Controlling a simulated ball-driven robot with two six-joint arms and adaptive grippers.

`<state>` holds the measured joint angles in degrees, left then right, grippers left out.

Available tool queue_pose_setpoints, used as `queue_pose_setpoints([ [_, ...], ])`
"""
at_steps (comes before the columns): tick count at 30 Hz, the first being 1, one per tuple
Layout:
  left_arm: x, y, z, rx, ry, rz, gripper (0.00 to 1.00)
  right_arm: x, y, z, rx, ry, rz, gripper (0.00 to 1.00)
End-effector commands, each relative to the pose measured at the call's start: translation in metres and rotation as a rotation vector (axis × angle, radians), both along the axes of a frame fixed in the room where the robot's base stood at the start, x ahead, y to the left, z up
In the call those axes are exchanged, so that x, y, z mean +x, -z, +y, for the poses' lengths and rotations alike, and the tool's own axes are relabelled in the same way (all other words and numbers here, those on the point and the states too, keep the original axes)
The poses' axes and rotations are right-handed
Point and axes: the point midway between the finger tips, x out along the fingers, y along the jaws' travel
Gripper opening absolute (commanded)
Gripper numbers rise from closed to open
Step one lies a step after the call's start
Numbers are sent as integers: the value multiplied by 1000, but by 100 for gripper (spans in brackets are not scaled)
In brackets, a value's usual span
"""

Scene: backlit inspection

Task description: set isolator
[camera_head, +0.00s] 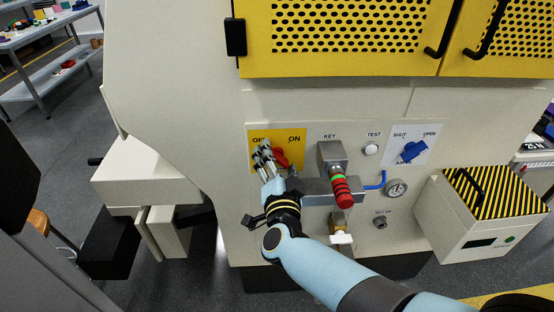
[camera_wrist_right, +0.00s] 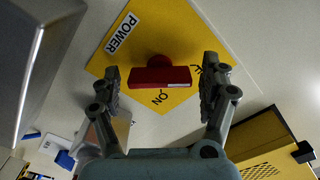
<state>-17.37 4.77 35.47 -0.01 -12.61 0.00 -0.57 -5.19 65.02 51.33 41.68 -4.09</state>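The isolator is a red handle (camera_head: 281,158) on a yellow plate (camera_head: 300,132) marked OFF and ON, on the left of the machine's panel. In the right wrist view the red handle (camera_wrist_right: 160,77) lies level across the picture, with a white mark at its right end, towards the partly hidden OFF lettering. My right gripper (camera_head: 264,154) is at the plate and partly covers the handle and the OFF word. In the wrist view its two fingers (camera_wrist_right: 161,71) are apart, one beyond each end of the handle, with gaps on both sides. My left gripper is not in view.
Right of the plate are a grey key block (camera_head: 331,154), a red-and-green ringed knob (camera_head: 342,190), a white test button (camera_head: 371,150), a blue valve handle (camera_head: 413,151) and a gauge (camera_head: 396,188). A yellow perforated guard (camera_head: 345,30) overhangs above. A striped-lid box (camera_head: 480,220) stands right.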

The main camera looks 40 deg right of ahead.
Motion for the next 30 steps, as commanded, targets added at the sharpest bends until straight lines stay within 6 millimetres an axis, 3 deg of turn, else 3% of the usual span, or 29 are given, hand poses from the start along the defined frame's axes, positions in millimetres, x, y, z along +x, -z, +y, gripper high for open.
queue_pose_setpoints([
  [1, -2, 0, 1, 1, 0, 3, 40, 0, 0, 0, 0, 0, 0, 69],
  [11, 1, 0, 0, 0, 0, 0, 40, 0, 0, 0, 0, 0, 0, 28],
  [20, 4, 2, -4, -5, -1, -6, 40, 0, 1, 0, 36, 0, -22, 28],
  [30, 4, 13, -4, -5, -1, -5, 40, 0, 2, 0, 231, 1, -142, 28],
])
